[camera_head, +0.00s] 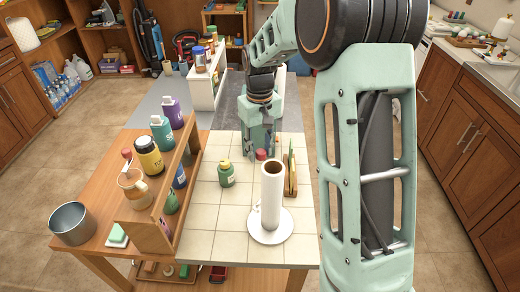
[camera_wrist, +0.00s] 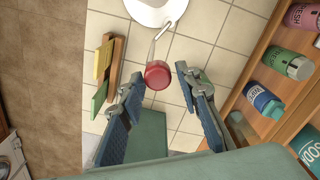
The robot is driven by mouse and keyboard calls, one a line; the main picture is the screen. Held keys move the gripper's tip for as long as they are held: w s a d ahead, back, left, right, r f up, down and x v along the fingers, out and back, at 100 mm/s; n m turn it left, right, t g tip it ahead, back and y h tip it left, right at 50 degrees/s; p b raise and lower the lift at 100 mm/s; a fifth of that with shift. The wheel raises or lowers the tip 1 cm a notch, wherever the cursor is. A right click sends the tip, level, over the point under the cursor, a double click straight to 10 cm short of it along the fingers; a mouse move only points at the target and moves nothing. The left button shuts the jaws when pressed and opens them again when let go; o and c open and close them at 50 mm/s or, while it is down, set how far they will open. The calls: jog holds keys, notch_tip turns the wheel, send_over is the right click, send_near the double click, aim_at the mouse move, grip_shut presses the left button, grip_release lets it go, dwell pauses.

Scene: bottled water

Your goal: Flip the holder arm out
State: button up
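A white paper towel roll (camera_head: 271,190) stands upright on a round white base (camera_head: 270,238) on the tiled counter. The wrist view shows part of the white base (camera_wrist: 152,12) at its top edge. A thin pale bar (camera_wrist: 164,35), which looks like the holder arm, extends from the base toward a round red object (camera_wrist: 158,75). I cannot tell whether bar and red object are joined. My gripper (camera_wrist: 157,80) is open, pointing down behind the roll. Its fingertips are on either side of the red object in the picture; contact cannot be told.
A small green bottle (camera_head: 226,174) stands left of the roll. A wooden holder with yellow and green items (camera_head: 291,172) is close on the right. A wooden shelf with several bottles (camera_head: 165,220) borders the left. Tiles in front of the green bottle are clear.

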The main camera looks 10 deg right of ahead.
jog(key=shift+o, duration=0.7)
notch_tip(320, 180, up, 12)
jog(key=shift+d, duration=0.1)
